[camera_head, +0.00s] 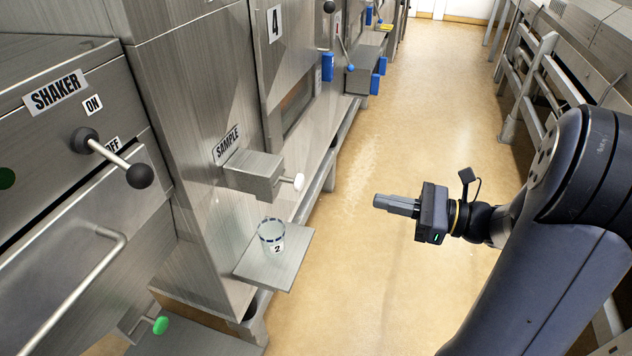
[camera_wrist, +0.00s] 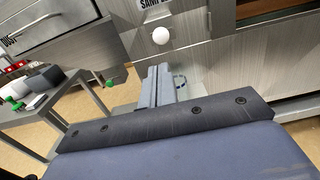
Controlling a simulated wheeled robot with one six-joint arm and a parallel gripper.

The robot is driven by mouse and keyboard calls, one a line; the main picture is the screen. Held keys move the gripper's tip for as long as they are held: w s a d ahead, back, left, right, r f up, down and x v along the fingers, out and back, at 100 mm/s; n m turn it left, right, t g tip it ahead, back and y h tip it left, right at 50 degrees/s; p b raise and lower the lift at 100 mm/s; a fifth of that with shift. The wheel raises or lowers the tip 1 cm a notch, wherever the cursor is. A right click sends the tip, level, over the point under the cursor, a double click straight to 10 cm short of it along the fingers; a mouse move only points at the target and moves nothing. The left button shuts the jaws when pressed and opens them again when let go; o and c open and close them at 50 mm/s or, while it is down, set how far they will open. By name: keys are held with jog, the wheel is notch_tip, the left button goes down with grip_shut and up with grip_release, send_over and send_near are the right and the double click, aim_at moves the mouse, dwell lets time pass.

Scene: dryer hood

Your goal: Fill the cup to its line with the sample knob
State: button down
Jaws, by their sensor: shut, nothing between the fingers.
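The sample knob (camera_head: 298,181) is a white ball on the front of a steel box under the SAMPLE label (camera_head: 227,144). It also shows in the wrist view (camera_wrist: 161,35), above my gripper's fingers. The clear cup (camera_head: 271,234), with a dark blue line near its rim and a 2 on its side, stands upright on a small steel shelf (camera_head: 262,277) below the sample box. In the wrist view the cup is mostly hidden behind the fingers. My gripper (camera_head: 377,202) is shut and empty, out over the aisle, apart from the knob and to its right.
At left is the SHAKER panel (camera_head: 57,91) with a black-knobbed lever (camera_head: 112,158) and a bar handle. A green knob (camera_head: 160,325) sits low at left. Steel rails and frames line the right side. The aisle floor (camera_head: 385,120) is clear.

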aim_at(302, 181)
jog(key=p+x, duration=0.1)
jog(key=x, duration=1.3)
jog(key=shift+x, duration=1.55)
jog(key=shift+d, duration=0.1)
jog(key=shift+r, duration=0.25)
dwell(4.7)
